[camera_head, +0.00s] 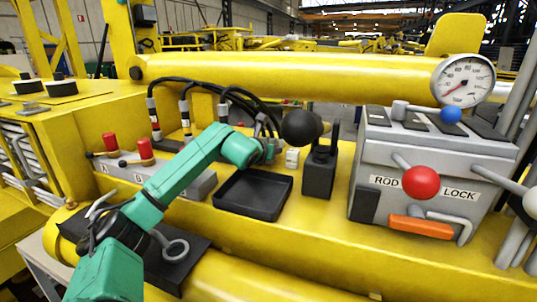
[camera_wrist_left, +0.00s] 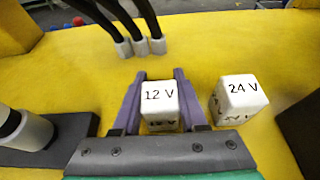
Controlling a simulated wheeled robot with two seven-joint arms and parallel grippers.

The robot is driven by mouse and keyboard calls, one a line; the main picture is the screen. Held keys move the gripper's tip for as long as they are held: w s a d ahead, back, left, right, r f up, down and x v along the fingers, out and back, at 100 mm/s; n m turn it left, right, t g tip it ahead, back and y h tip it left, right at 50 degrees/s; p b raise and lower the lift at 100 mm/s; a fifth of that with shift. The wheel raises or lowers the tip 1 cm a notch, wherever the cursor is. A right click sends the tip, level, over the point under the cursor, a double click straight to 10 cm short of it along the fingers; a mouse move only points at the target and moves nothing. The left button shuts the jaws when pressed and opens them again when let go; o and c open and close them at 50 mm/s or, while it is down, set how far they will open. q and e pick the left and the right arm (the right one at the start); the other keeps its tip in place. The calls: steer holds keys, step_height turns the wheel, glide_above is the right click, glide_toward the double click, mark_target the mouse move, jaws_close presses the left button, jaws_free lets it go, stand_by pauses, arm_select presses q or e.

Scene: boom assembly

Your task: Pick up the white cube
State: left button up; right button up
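Two white cubes show in the left wrist view: one marked 12 V (camera_wrist_left: 160,103) and one marked 24 V (camera_wrist_left: 239,99). The fingers of my left gripper (camera_wrist_left: 160,77) flank the 12 V cube, one on each side. The frames do not clearly show whether they press on it. The 24 V cube sits on the yellow surface, apart to the right of the right finger. In the head view my left gripper (camera_head: 266,150) is partly hidden behind my wrist, and one small white cube (camera_head: 292,157) shows to its right. My right gripper is not in view.
A black tray (camera_head: 252,194) lies in front of my left gripper. A black box (camera_head: 320,173) stands to its right, below a black ball knob (camera_head: 302,127). Black cables (camera_wrist_left: 124,22) end beyond the fingers. The grey lever panel (camera_head: 429,158) is further right.

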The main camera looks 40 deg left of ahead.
arm_select(q)
jaws_close()
steer(key=shift+r, duration=0.25)
step_height(320, 180, up, 4)
steer(key=p, duration=0.2)
steer(key=shift+r+p, duration=0.15)
steer(key=shift+p, duration=0.15)
step_height(320, 180, up, 13)
steer(key=shift+r, duration=0.15)
